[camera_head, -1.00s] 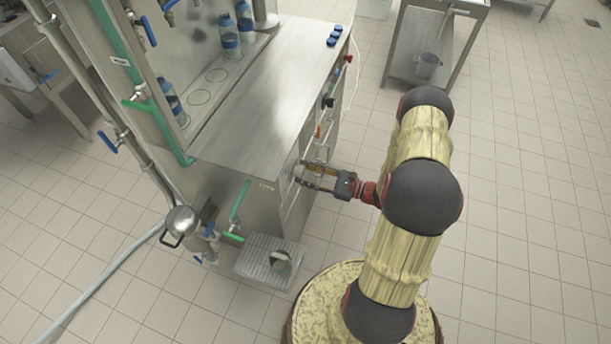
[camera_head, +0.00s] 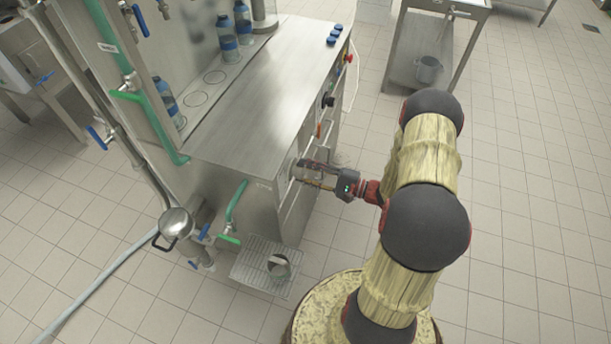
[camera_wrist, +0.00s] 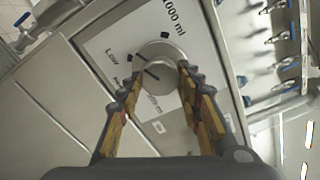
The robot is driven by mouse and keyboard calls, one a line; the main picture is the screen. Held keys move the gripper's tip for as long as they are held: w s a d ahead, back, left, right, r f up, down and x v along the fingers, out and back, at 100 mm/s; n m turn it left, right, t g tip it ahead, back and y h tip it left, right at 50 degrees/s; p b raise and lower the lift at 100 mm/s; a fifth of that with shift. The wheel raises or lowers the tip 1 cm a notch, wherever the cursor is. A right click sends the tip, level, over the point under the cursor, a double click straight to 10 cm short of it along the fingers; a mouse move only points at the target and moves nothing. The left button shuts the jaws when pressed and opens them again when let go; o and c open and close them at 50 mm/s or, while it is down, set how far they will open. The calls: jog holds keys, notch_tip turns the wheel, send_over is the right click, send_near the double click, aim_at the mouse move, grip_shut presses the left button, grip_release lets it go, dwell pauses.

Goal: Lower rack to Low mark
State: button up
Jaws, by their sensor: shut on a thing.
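A round grey knob (camera_wrist: 161,57) sits on a pale plate (camera_wrist: 105,38) on the machine's front. The word Low (camera_wrist: 111,57) is printed left of the knob in the wrist view, with a dark tick between them. Another label below it is partly hidden by my finger. A dark line shows at the knob's lower left; I cannot tell exactly which mark it meets. My gripper (camera_wrist: 160,74) is shut on the knob, one finger on each side. In the head view my gripper (camera_head: 305,173) reaches the front panel from the right; the knob is hardly visible there.
The steel machine (camera_head: 255,95) has more controls along its front, including a red button (camera_head: 348,58). Blue-banded bottles (camera_head: 228,42) stand at its back. A grated tray (camera_head: 252,262) lies at its near end. The tiled floor to the right is open, with a steel table (camera_head: 452,45) behind.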

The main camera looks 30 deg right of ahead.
jog(key=n+b, duration=0.3)
jog(key=n, duration=0.1)
jog(key=shift+n, duration=0.4)
dwell(0.4)
jog(key=o, duration=1.2)
jog(key=shift+c, duration=0.2)
jog(key=shift+d, duration=0.1)
jog(key=v, duration=1.2)
